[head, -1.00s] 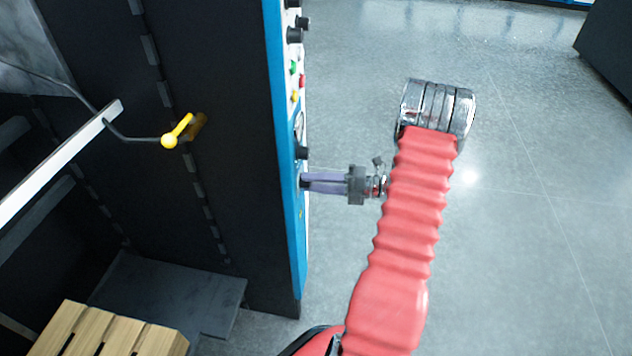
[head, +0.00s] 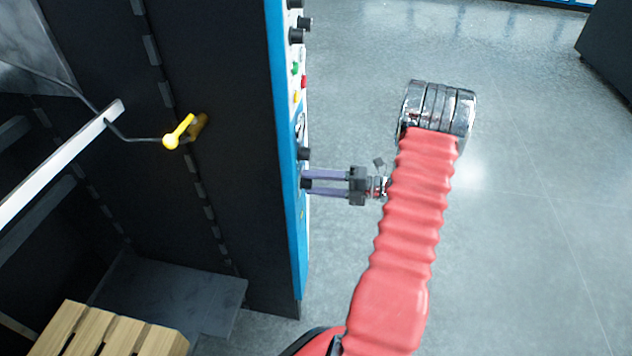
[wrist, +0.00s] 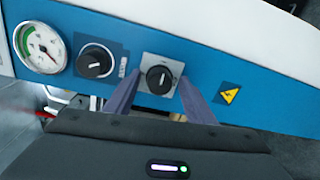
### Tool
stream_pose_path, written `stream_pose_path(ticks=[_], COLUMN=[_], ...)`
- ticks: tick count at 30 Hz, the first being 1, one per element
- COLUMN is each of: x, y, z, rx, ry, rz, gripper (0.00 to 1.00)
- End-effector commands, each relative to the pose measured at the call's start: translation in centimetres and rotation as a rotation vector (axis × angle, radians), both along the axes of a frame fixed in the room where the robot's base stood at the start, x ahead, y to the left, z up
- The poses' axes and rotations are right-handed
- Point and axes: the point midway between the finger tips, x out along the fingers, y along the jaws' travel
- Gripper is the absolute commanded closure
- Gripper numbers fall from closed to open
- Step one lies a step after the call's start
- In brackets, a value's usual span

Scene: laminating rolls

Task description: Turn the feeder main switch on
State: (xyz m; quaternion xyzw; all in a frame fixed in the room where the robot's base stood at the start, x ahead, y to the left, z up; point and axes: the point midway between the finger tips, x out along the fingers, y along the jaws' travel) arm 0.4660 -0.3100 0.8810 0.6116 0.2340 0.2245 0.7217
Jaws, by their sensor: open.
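The feeder panel has a black rotary switch on a grey square plate (wrist: 159,78), most likely the main switch, next to a yellow lightning-bolt label. My gripper (wrist: 158,97) is open, with one purple finger on each side of this switch. Whether the fingers touch the knob is not clear. In the head view my gripper (head: 312,182) reaches left to the panel's lower part, and the black switch knob (head: 306,184) shows between the fingertips. The knob's pointer looks roughly upright in the wrist view.
A second black knob (wrist: 94,61) and a round gauge (wrist: 40,47) sit left of the switch. Coloured buttons (head: 296,83) are higher on the panel. A yellow-tipped lever (head: 178,133) and wooden slats (head: 120,335) are at left. Open floor (head: 530,230) lies at right.

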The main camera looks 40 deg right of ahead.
Motion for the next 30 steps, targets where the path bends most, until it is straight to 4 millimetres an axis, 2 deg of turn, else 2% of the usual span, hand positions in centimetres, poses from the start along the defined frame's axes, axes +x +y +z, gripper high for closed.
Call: stream_pose_path(ticks=[8,22,30], x=[-1.9,-8.4,-10.5], y=[-1.6,-6.6,-8.3], z=[0.1,0.6,0.8], rx=[-0.001,-0.001,0.0], ry=[0.0,0.0,0.0], rz=[-0.003,-0.004,-0.001], gripper=[0.51,0.51,0.51])
